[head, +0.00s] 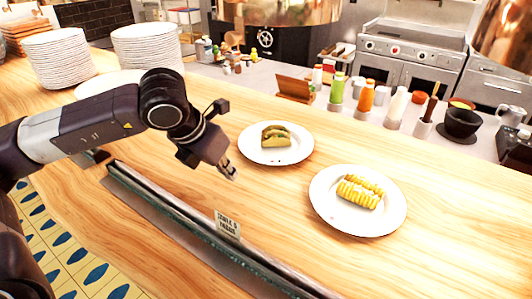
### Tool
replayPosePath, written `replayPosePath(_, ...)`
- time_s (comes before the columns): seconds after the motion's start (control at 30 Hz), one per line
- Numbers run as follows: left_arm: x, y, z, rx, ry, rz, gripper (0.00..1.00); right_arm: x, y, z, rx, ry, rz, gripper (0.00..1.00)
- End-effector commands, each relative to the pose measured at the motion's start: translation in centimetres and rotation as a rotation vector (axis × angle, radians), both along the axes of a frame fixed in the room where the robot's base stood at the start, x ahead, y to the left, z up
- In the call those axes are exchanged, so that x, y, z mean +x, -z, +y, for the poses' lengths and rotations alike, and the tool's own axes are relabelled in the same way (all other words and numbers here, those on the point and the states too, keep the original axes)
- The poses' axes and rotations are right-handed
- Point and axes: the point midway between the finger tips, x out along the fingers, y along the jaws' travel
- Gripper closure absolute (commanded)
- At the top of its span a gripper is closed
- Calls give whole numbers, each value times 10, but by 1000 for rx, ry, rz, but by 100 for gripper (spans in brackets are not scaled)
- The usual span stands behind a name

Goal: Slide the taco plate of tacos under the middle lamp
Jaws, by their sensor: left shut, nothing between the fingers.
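The taco plate (250,151) is white and round and lies flat on the wooden counter, near the middle of the head view. The tacos (276,138) sit together at its centre. My left gripper (231,174) comes in from the left and is shut and empty. Its fingertips point down just left of and in front of the plate's near-left rim, and I cannot tell whether they touch it. No lamp shows in this view, though bright light falls on the counter. My right gripper is not in view.
A white plate of corn (334,221) lies to the right of the taco plate. A metal rail with a small sign (227,225) runs along the counter's front. Stacked plates (58,58) stand at the back left. Bottles (337,88) and a dark mortar (461,122) line the back.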

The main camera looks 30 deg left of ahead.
Motion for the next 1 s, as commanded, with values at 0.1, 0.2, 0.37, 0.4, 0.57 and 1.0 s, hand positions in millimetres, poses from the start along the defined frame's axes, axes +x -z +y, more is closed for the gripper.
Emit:
replayPosePath(0.1,15,-3,-3,0,1,1,100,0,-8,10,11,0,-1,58)
replayPosePath(0.2,34,-4,-6,0,3,0,100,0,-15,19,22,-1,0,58)
replayPosePath(0.37,65,-4,-10,0,2,1,100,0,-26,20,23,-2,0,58)
replayPosePath(0.4,72,-4,-11,0,2,1,100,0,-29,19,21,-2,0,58)
replayPosePath(0.57,100,-4,-15,1,1,1,100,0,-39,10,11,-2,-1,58)
replayPosePath(1.0,114,18,-17,2,3,2,100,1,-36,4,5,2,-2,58)
